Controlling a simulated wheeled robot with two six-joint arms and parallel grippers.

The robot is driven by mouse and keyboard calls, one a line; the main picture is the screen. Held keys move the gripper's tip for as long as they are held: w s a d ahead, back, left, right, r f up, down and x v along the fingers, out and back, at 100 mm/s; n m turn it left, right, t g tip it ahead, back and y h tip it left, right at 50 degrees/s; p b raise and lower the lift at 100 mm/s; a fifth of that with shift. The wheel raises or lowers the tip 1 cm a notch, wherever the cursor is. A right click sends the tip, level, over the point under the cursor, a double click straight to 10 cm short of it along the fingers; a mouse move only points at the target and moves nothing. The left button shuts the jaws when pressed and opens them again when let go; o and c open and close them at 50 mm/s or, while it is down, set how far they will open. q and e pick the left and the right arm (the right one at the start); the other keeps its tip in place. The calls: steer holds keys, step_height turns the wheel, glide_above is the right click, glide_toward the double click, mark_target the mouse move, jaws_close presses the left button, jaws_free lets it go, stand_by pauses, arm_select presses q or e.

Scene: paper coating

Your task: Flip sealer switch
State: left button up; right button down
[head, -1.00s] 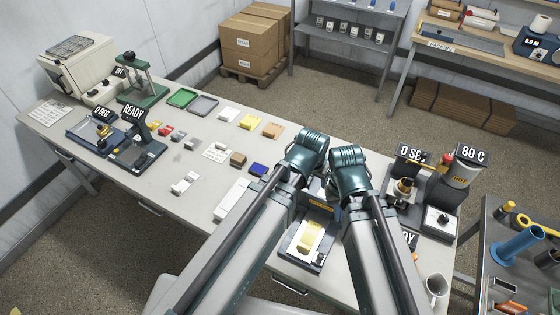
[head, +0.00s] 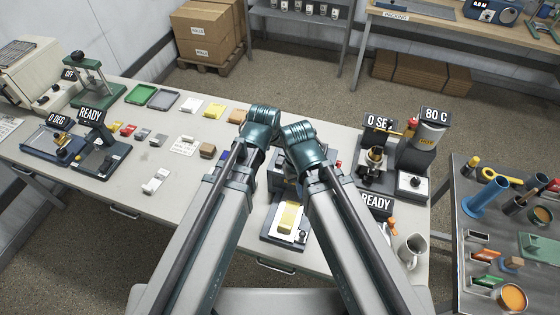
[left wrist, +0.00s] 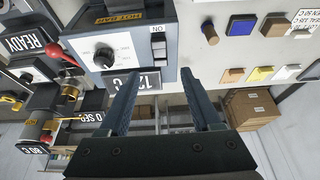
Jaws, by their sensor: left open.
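My right gripper is hidden.
Right of the sealer stands a heater unit with an "80 C" sign (head: 436,114) and a "0 SE" sign (head: 379,123). A grey mug (head: 411,250) is at the table's front right. Small coloured blocks and trays lie to the left. A side table (head: 462,215) holds tools.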

mark_target(281, 157)
arm_select(q)
steer(key=b+x, duration=0.7)
steer(key=x, duration=0.2)
steer(key=shift+w+f, duration=0.1)
steer(key=shift+f, duration=0.1)
steer(key=shift+r, duration=0.1)
jaws_close()
